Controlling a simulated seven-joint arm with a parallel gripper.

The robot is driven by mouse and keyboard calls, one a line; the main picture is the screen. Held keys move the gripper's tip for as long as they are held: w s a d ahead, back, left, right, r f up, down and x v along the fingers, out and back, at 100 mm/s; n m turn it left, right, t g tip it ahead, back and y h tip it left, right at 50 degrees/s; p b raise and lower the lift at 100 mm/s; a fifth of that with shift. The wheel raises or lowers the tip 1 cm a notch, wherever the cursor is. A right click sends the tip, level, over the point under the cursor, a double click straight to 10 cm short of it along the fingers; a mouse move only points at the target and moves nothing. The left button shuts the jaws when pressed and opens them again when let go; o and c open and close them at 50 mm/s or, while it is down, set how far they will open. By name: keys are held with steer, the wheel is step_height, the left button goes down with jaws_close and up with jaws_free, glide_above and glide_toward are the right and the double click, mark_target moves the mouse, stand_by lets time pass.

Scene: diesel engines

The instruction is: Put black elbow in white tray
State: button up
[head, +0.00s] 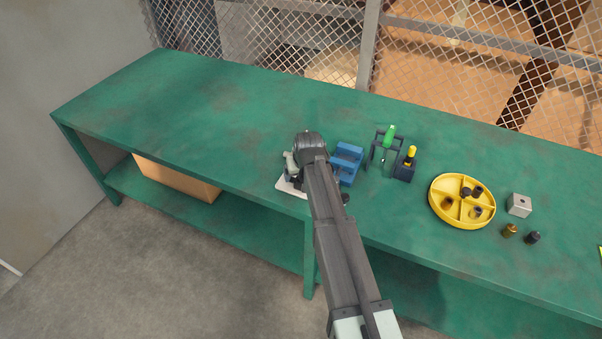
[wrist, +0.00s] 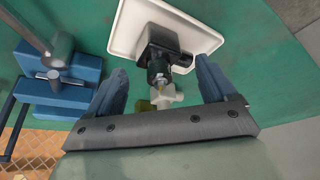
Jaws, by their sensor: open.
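The white tray (wrist: 128,37) shows at the top of the wrist view. In the head view only a corner of the white tray (head: 287,188) shows, below my gripper. A black angular part (wrist: 160,46), which looks like the black elbow, is over the tray in the wrist view. I cannot tell whether it rests on the tray. My gripper (wrist: 161,66) is open, with its blue fingers spread on either side of the black part's lower end. A pale fitting (wrist: 166,97) and a small olive piece (wrist: 146,105) show between the fingers, nearer the palm.
A blue holder (head: 347,160) stands right of my gripper. Beyond it are a rack with a green-handled tool (head: 389,136) and a yellow-topped tool (head: 410,154). A yellow divided dish (head: 463,224) and grey block (head: 519,205) stand further right. The green bench's left side is clear.

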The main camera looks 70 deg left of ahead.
steer(key=shift+r, duration=0.1)
steer(key=v, duration=1.2)
steer(key=shift+r, duration=0.1)
stand_by(0.4)
